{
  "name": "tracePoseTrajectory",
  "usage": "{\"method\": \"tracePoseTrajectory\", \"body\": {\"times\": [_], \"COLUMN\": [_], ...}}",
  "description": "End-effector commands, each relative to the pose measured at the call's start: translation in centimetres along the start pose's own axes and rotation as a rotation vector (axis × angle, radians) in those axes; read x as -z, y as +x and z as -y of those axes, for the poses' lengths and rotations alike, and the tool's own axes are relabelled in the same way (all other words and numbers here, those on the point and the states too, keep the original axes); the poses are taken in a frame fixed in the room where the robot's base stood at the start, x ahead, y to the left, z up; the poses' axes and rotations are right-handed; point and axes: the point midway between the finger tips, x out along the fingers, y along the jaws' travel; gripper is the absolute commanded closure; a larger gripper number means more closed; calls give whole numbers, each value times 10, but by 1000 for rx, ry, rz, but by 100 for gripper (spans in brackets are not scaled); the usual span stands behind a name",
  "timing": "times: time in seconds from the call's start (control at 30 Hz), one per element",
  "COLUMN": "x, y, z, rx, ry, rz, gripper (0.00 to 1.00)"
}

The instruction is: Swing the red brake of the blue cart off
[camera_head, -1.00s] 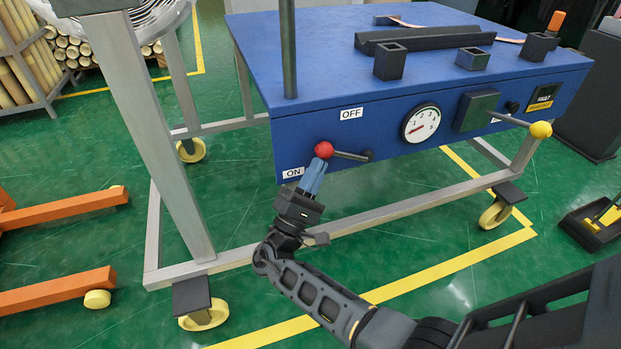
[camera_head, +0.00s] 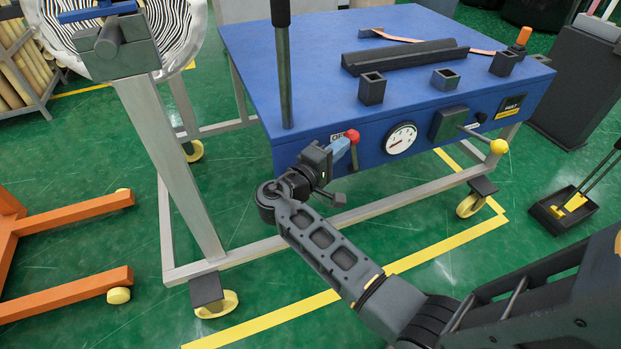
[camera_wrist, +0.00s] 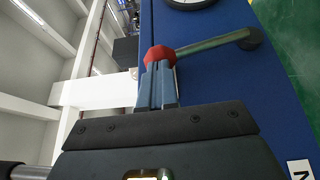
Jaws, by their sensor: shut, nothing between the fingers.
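The blue cart (camera_head: 270,75) stands ahead with its control face toward me. Its red-knobbed brake (camera_head: 352,136) points up from its pivot, with the knob beside the OFF label (camera_head: 337,136), which is partly hidden. The knob also shows in the wrist view (camera_wrist: 159,54), its grey rod running right to a dark pivot. My gripper (camera_head: 345,144) is shut and empty, its blue fingertips against or very close to the left side of the knob. In the wrist view the closed fingers (camera_wrist: 157,84) end at the knob; exact contact is hard to tell.
A gauge (camera_head: 400,139) and a yellow-knobbed lever (camera_head: 498,147) sit right of the brake. A dark upright post (camera_head: 284,70) rises at the cart's left corner. A grey-legged stand (camera_head: 165,160) and an orange frame (camera_head: 70,290) are at left. Green floor is clear in front.

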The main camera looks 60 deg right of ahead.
Motion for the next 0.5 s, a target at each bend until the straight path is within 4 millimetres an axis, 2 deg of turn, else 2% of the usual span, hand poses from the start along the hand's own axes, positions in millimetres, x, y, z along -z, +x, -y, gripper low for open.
{"method": "tracePoseTrajectory", "body": {"times": [0.03, 0.17, 0.5], "x": [-3, -8, -14], "y": [5, 14, 27], "z": [-8, -10, -12], "rx": [31, 96, 89], "ry": [16, 48, 43], "rz": [3, 2, 1], "gripper": [100, 100, 100]}}
